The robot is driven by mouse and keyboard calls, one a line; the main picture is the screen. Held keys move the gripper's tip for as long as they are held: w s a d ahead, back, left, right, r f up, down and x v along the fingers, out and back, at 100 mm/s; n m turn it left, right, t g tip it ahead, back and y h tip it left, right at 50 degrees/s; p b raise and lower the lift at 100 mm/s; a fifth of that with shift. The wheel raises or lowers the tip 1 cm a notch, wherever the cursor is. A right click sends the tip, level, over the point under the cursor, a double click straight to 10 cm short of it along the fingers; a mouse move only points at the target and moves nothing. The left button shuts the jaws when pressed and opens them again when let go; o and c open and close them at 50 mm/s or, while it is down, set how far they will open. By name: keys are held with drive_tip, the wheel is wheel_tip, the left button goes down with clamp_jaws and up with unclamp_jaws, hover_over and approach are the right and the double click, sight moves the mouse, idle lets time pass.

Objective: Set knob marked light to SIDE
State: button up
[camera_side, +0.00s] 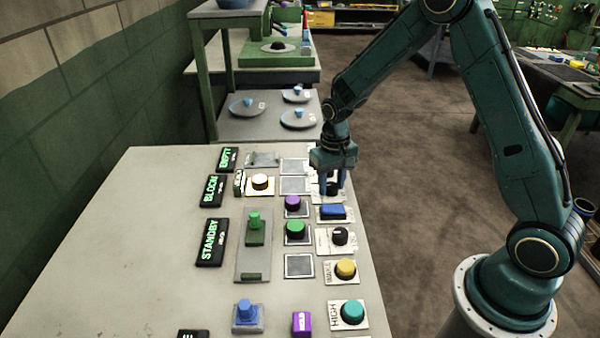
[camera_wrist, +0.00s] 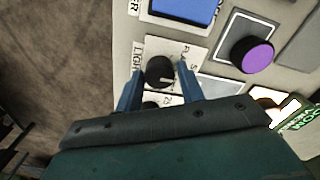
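The knob marked light (camera_wrist: 160,72) is black and round with a pale pointer line. It sits on a white plate (camera_wrist: 176,46) lettered LIGHT; other lettering at the plate's edge is partly hidden. In the wrist view the pointer is toward the lower right. My gripper (camera_wrist: 160,70) is open, with one blue finger on each side of the knob and a small gap showing on both sides. In the side view my gripper (camera_side: 332,190) is low over the panel's right column, and its fingers partly hide the dark knob.
A blue rectangular button (camera_side: 333,212) and a black knob (camera_side: 340,236) lie nearer the camera in the same column. A purple knob (camera_side: 292,202) is close on the left. In the wrist view another dark knob (camera_wrist: 151,105) shows between the fingers, near the palm.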

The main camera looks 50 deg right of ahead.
sight(332, 185)
drive_tip(key=shift+o, duration=1.1)
wheel_tip(332, 185, up, 14)
drive_tip(key=s+a+r+n+t, duration=0.2)
drive_tip(key=s+a+r+t, duration=0.15)
drive_tip(key=s+r, duration=0.75)
drive_tip(key=s+a+n+t, duration=0.1)
drive_tip(key=s+a+t, duration=0.1)
drive_tip(key=s, duration=1.2)
drive_tip(key=shift+f+n, duration=0.25)
drive_tip(key=shift+n, duration=0.15)
